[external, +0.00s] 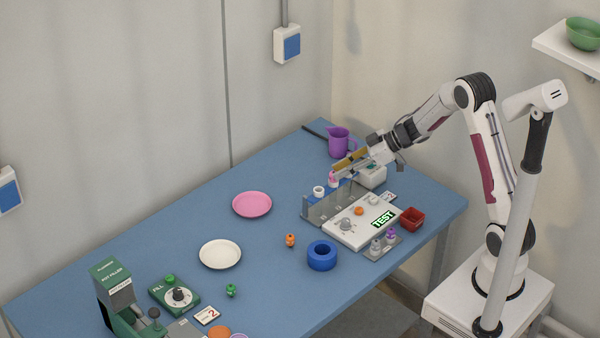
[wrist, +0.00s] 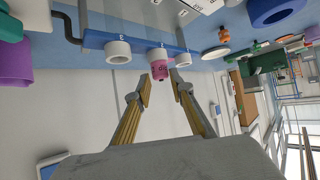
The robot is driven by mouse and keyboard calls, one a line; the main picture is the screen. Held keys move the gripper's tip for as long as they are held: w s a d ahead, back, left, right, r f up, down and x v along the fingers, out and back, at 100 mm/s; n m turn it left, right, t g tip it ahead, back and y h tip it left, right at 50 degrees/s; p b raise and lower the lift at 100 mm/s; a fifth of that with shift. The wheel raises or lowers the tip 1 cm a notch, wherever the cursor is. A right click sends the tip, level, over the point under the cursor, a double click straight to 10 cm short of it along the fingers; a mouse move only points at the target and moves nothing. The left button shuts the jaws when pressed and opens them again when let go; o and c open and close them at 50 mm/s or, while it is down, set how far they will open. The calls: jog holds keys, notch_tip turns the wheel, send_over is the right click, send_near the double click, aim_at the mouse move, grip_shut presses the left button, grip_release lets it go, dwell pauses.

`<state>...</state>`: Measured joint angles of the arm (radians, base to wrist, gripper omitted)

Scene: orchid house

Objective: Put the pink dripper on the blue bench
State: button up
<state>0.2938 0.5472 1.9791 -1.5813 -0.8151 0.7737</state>
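The pink dripper (external: 333,179) sits at the far edge of the test fixture (external: 325,209), between white rings. In the wrist view the pink dripper (wrist: 160,70) shows just beyond my fingertips. My gripper (external: 346,166) is open, its two yellow fingers spread. In the wrist view my gripper (wrist: 162,86) has one fingertip towards each side of the dripper, with nothing held. I cannot tell whether the fingers touch it. The blue bench (external: 180,230) carries the fixture.
A white ring (external: 319,191) stands beside the dripper. A purple jug (external: 339,141) and a white box (external: 372,176) are close to my gripper.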

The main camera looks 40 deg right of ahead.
aim_at(328, 184)
jog(key=shift+x, duration=2.6)
jog(key=shift+s, duration=0.1)
jog(key=c, duration=0.6)
jog(key=shift+o, duration=0.2)
jog(key=shift+r, duration=0.1)
notch_tip(328, 184, up, 10)
